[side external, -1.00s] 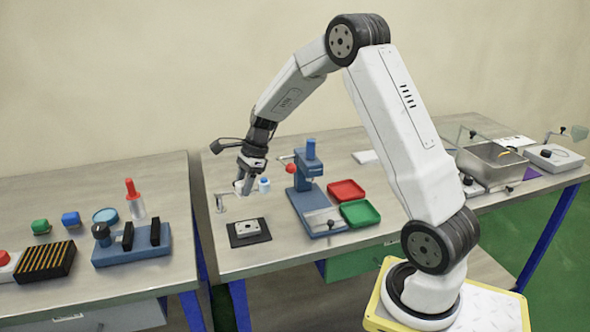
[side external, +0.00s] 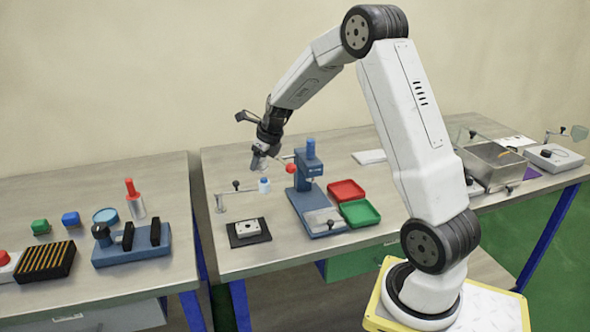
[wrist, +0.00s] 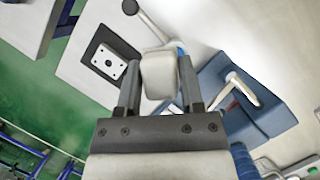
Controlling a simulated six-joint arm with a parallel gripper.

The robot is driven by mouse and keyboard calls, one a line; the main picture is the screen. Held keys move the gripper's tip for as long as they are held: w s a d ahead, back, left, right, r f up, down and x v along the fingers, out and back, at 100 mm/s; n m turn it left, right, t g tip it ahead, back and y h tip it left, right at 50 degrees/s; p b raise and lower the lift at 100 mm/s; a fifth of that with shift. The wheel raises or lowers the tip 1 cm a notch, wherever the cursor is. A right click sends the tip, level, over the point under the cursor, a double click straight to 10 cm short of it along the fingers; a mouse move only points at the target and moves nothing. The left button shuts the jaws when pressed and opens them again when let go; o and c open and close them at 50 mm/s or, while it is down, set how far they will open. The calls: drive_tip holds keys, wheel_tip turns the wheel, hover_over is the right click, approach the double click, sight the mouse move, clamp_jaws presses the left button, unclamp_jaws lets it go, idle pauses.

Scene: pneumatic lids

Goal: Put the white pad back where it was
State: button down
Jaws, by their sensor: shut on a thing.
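The white pad (wrist: 158,78) is a pale, rounded block, seen between the two fingers of my gripper (wrist: 160,63) in the wrist view. My gripper is shut on it. In the side view my gripper (side external: 260,162) is in the air, tilted, above the back of the middle table. The pad is too small in the side view to make out clearly.
A grey plate with holes (side external: 247,227) lies on a black mat in front. A blue press (side external: 306,178) with a red-knobbed lever stands to the right, beside a red tray (side external: 346,190) and a green tray (side external: 359,213). The table's left edge lies close by.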

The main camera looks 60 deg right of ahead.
drive_tip(key=shift+d, duration=0.15)
drive_tip(key=shift+w+d+f, duration=0.15)
drive_tip(key=shift+w, duration=0.25)
drive_tip(key=shift+w+d+f, duration=0.15)
drive_tip(key=shift+w, duration=0.2)
drive_tip(key=shift+w+d+f, duration=0.75)
drive_tip(key=shift+w+f, duration=0.7)
drive_tip(key=shift+w, duration=0.4)
drive_tip(key=shift+w+d+f, duration=0.75)
drive_tip(key=shift+w+f, duration=0.75)
drive_tip(key=shift+w, duration=0.4)
drive_tip(key=shift+w+d+f, duration=0.75)
drive_tip(key=shift+w+f, duration=0.7)
drive_tip(key=shift+w, duration=0.4)
drive_tip(key=shift+w+f, duration=0.15)
drive_tip(key=shift+f, duration=1.6)
